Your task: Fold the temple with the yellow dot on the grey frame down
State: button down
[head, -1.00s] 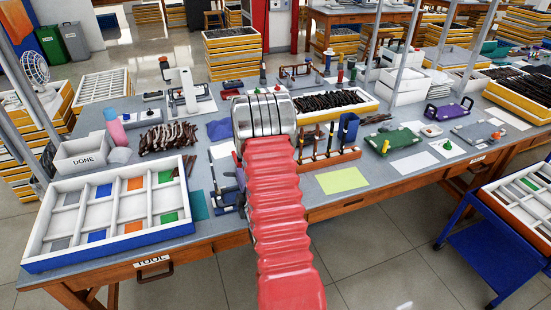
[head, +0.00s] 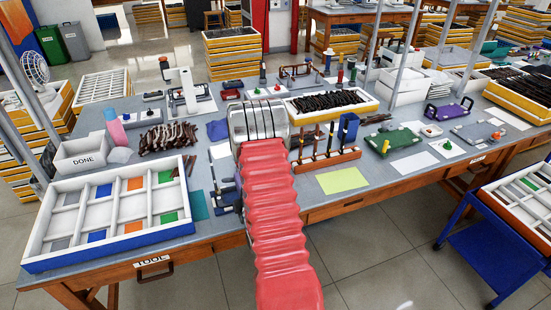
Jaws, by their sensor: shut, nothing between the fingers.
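My arm in its red sleeve reaches forward over the bench, ending in a silver wrist part (head: 257,120). The fingers of my gripper are hidden beyond that wrist part. I cannot pick out the grey frame or a temple with a yellow dot; they are hidden or too small to tell. A grey board (head: 476,133) with small parts on it lies at the right of the bench. A green board (head: 393,138) and a purple one (head: 450,109) lie near it. A dark blue holder (head: 228,192) stands just left of my arm.
A compartment tray (head: 60,245) fills the bench's front left, with a white DONE bin (head: 82,157) behind it. A wooden tool rack (head: 327,160) stands close to the right of my arm. A tray of dark frames (head: 330,104) is behind. A yellow-green sheet (head: 342,181) lies flat.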

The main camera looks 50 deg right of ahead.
jog(key=shift+w+a+f+n, duration=0.1)
jog(key=shift+a+f+n, duration=0.1)
jog(key=shift+f+n, duration=0.6)
jog(key=shift+v, duration=3)
